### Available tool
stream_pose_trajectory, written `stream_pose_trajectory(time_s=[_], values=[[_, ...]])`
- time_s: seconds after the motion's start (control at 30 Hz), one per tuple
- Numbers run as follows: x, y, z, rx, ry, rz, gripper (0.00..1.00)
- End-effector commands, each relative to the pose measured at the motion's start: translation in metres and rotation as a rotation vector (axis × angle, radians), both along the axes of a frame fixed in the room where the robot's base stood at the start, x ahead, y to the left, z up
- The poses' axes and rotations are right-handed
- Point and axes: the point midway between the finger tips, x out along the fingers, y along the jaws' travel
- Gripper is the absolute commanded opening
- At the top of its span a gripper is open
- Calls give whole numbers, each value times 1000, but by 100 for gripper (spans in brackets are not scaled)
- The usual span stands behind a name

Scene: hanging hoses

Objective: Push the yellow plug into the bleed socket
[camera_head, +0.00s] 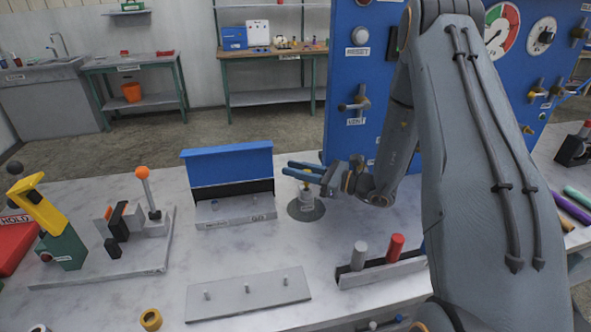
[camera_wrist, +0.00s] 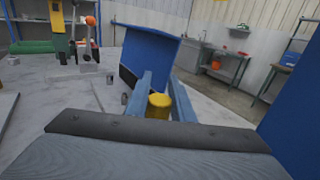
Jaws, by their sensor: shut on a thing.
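My gripper (camera_head: 305,172) reaches in from the right, its two blue fingers shut on the yellow plug (camera_wrist: 159,103). The plug's round yellow top sits between the fingers in the wrist view; in the head view the fingers mostly hide it. Directly below the fingers stands a small grey upright socket (camera_head: 306,198) on a dark round base, which I take for the bleed socket; its label is too small to read. The plug is over or at the socket's mouth. I cannot tell how deep it sits.
A blue-lidded box (camera_head: 228,165) stands open just left of the socket. A tall blue panel (camera_head: 345,110) with valves and gauges rises behind. A grey holder with a red cylinder (camera_head: 396,247) stands front right, and a pegged grey plate (camera_head: 250,297) lies front left.

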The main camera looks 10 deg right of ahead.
Motion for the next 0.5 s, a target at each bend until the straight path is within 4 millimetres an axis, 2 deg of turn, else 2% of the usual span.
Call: stream_pose_trajectory(time_s=[0.5], values=[[0, 0, -12, 0, 0, 0, 0]])
